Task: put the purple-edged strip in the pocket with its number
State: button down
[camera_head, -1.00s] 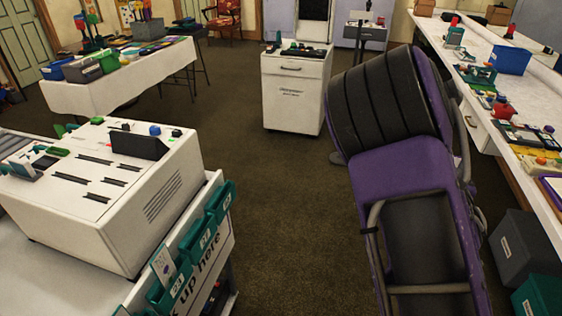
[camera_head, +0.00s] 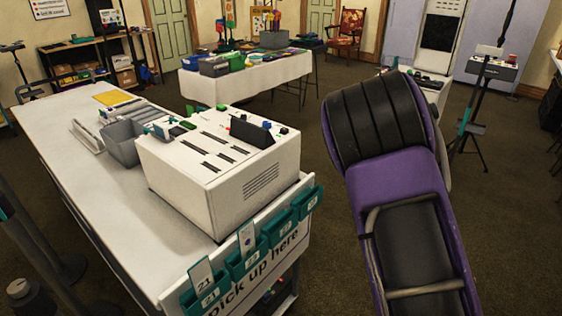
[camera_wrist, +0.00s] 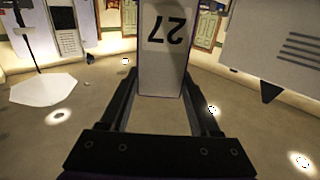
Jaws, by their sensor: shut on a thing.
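In the wrist view my gripper (camera_wrist: 161,82) is shut on a pale strip (camera_wrist: 162,60) marked 27, which appears upside down there. Its purple edging is hard to make out in this view. The strip stands out past the fingers, clear of any pocket. In the head view a row of teal pockets hangs on the counter's front edge. The nearest pocket (camera_head: 208,297) reads 21 and has a strip (camera_head: 202,272) standing in it. The second pocket (camera_head: 250,263) also has a strip standing in it. The third pocket (camera_head: 280,230) and the far pocket (camera_head: 308,203) show no strip; their numbers are too small to read surely.
A white slotted box (camera_head: 225,170) stands on the white counter (camera_head: 85,150), with a grey bin (camera_head: 120,143) behind it. A sign reading "pick up here" (camera_head: 262,272) is below the pockets. A table with props (camera_head: 250,75) stands farther back. Carpet (camera_head: 320,260) lies open right of the counter.

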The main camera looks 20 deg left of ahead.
jog(key=s+a+r+n+g+y, duration=0.2)
jog(key=s+a+n+g+y, duration=0.25)
jog(key=a, duration=0.55)
jog(key=s+a+r+n+g+y, duration=0.3)
jog(key=s+a+n+g+y, duration=0.15)
jog(key=a, duration=0.65)
jog(key=shift+g+y, duration=0.3)
jog(key=shift+g, duration=0.1)
jog(key=f, duration=0.1)
jog(key=f+b, duration=0.1)
jog(key=f, duration=0.1)
jog(key=f+b, duration=0.1)
jog(key=f, duration=0.1)
jog(key=shift+w+d, duration=0.15)
jog(key=shift+d, duration=0.25)
jog(key=shift+f+b, duration=0.25)
jog(key=shift+b, duration=0.25)
notch_tip(320, 180, down, 6)
jog(key=b, duration=0.4)
jog(key=shift+b, duration=0.35)
jog(key=shift+f, duration=0.1)
